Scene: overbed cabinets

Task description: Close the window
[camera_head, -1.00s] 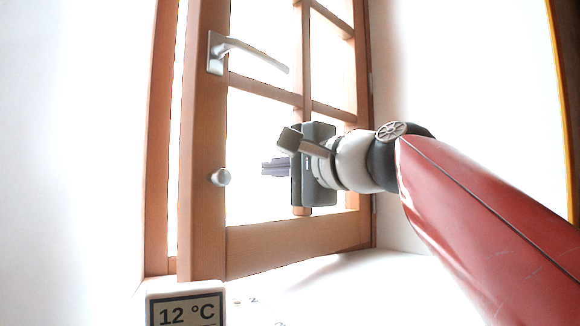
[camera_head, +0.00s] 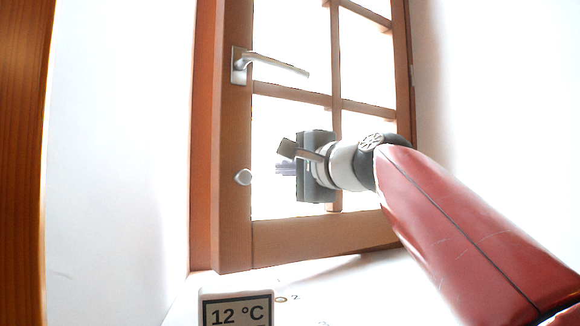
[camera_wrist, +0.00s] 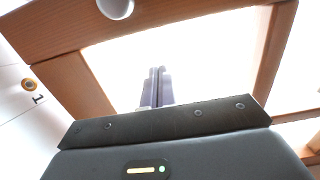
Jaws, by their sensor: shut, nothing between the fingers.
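The window (camera_head: 235,185) is a wooden sash with several glass panes, a silver lever handle (camera_head: 272,66) and a pale round knob (camera_head: 243,177) on its left stile. The sash overlaps the orange-brown jamb (camera_head: 203,130) at its left, with no bright strip between them. I cannot tell whether it sits flush. My gripper (camera_head: 280,168) is in front of the lower left pane, right of the knob, with its fingers pointing left. In the wrist view its fingers (camera_wrist: 160,74) are together and empty before the bright pane. The knob shows at the top there (camera_wrist: 115,8). Contact with the window is unclear.
A white display reading 12 °C (camera_head: 237,312) stands on the white sill below the window. White walls flank the window. A brown wooden edge (camera_head: 22,150) runs down the far left. My red arm covers the lower right.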

